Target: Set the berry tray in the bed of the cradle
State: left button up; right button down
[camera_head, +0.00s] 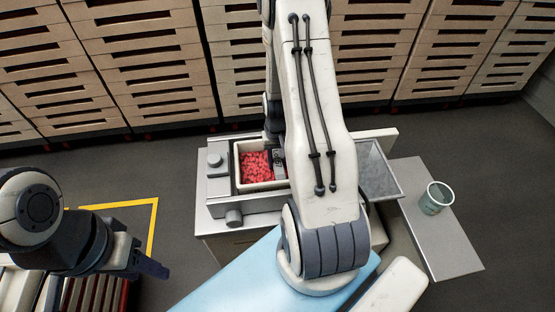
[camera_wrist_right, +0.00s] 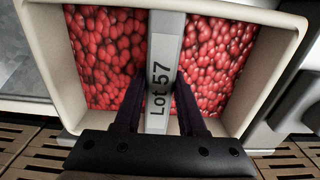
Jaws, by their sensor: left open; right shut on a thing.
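The berry tray (camera_head: 262,186) is a cream box full of red berries, in the head view between the grey walls of the cradle (camera_head: 217,185). I cannot tell whether its underside rests on the bed. In the right wrist view the tray (camera_wrist_right: 50,65) has a grey bar across it marked "Lot 57". My right gripper (camera_wrist_right: 160,105) is shut on this bar; in the head view its arm hides the tray's right side and part of the cradle. My left gripper (camera_head: 150,268) is open and empty at the lower left, well away from the tray.
A grey metal bin (camera_head: 378,172) stands right of my right arm. A greenish cup (camera_head: 436,198) stands on a grey side board (camera_head: 450,250). Slatted crates (camera_head: 130,60) line the back. A yellow floor line (camera_head: 152,225) and bare floor lie left of the cradle.

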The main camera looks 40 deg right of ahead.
aim_at(277, 160)
jog(key=shift+f, duration=0.15)
jog(key=shift+c, duration=2.4)
grip_release()
notch_tip(277, 160, up, 12)
jog(key=shift+r+b, duration=0.25)
jog(key=shift+b, duration=0.2)
